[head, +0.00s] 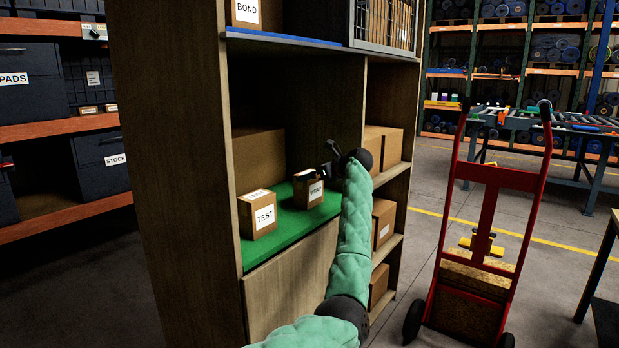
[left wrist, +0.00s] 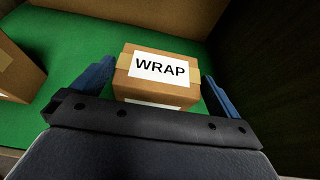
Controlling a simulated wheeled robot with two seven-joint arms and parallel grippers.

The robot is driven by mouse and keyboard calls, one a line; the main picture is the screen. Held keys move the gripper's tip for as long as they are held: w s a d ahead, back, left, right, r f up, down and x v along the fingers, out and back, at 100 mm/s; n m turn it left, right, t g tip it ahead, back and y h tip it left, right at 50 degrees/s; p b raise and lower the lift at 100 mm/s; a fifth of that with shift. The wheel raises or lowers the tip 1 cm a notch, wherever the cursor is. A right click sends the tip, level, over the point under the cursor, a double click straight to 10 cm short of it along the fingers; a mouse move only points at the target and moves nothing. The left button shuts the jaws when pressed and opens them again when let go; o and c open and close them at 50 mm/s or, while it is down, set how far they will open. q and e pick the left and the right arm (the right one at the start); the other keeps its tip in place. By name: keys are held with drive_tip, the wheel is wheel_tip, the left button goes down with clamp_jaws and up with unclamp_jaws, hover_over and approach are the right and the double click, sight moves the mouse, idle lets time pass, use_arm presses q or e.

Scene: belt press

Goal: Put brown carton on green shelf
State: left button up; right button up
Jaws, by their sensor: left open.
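A small brown carton labelled WRAP (head: 308,189) sits upright on the green shelf (head: 290,222). My left gripper (head: 324,173) reaches in from the right side of the shelf and is at this carton. In the left wrist view the WRAP carton (left wrist: 160,72) stands between the two spread blue fingers of my left gripper (left wrist: 158,82), with small gaps at its sides. The green shelf (left wrist: 75,35) shows under and behind it. Another brown carton labelled TEST (head: 258,214) stands to its left on the same shelf. My right gripper is not in view.
A larger brown box (head: 258,158) stands behind the cartons. The wooden cabinet side (head: 180,150) bounds the shelf on the left, and a blue-edged shelf (head: 285,39) lies above. A red hand truck (head: 485,210) stands on the right.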

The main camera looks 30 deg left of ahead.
use_arm(q)
drive_tip(key=b+v, duration=0.1)
drive_tip(key=v, duration=0.8)
drive_tip(key=shift+d+r, duration=0.2)
drive_tip(key=shift+d, duration=0.15)
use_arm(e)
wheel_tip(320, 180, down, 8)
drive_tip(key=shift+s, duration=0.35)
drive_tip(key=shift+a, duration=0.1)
